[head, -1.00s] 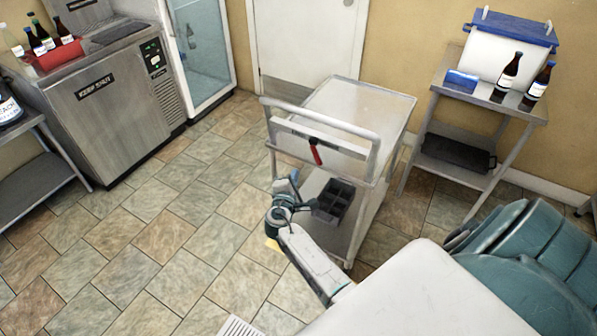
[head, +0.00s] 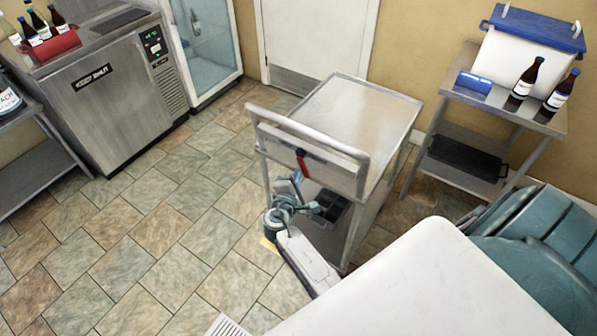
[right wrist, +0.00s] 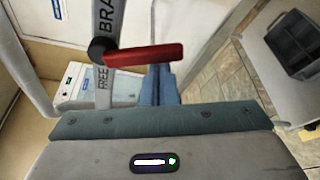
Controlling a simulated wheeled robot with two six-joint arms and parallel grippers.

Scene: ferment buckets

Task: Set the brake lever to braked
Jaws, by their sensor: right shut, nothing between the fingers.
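The brake lever (head: 302,162) is a red handle on the handle-end panel of the metal cart (head: 375,104). In the head view it hangs roughly straight down. In the right wrist view the red lever (right wrist: 148,57) sticks out from a black pivot, across a strip (right wrist: 105,20) lettered "FREE" and "BRA", the rest cut off. It lies between the two words. My right gripper (head: 296,177) is shut and empty, its blue fingers (right wrist: 160,84) just below the lever in the wrist view. Whether they touch it I cannot tell. My left gripper is out of view.
A dark compartment bin (right wrist: 295,45) sits on the cart's lower shelf. The cart's push bar (head: 310,135) rises over the panel. A side table (head: 500,105) with bottles stands to the right, and a steel machine (head: 120,90) at the left. Floor left of the cart is clear.

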